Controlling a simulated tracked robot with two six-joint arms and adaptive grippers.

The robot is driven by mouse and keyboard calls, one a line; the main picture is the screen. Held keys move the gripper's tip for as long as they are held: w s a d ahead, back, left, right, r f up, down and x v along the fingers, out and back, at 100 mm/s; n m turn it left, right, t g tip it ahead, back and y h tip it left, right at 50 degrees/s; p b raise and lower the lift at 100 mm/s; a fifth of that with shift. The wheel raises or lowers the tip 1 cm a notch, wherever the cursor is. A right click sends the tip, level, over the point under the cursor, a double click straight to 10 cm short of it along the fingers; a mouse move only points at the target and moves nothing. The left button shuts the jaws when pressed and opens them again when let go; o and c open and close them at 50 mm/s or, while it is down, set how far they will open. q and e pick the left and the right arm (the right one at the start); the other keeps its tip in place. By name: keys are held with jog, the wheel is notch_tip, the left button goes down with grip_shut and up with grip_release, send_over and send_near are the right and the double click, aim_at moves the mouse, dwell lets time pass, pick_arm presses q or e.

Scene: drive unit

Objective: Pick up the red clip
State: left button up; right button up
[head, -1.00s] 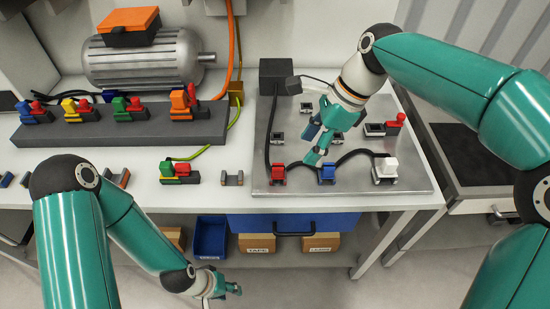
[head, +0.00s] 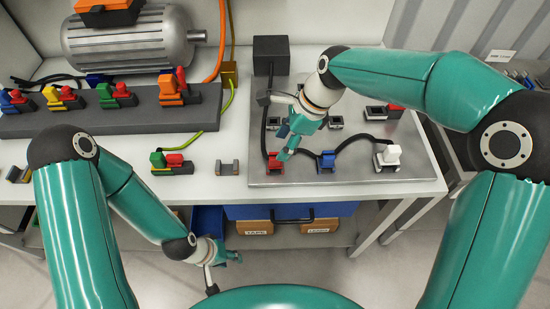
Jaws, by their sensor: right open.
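The red clip (head: 274,163) sits on the grey metal plate (head: 330,177), near its front left, on the black cable. My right gripper (head: 284,144) is open and empty, pointing down just above and slightly right of the red clip. One fingertip overlaps the clip's upper right edge in the picture; I cannot tell whether it touches. My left gripper (head: 230,256) hangs low in front of the table, well away from the clip. Its finger opening is too small to tell.
A blue clip (head: 327,161) and a white clip (head: 389,155) stand right of the red clip on the same cable. A black box (head: 271,55) is behind. A green-and-red connector (head: 172,162) and an empty holder (head: 227,167) lie to the left.

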aim_at(276, 155)
jog(key=shift+p+x, duration=0.75)
jog(key=shift+x, duration=2.25)
jog(key=shift+s, duration=0.15)
grip_shut()
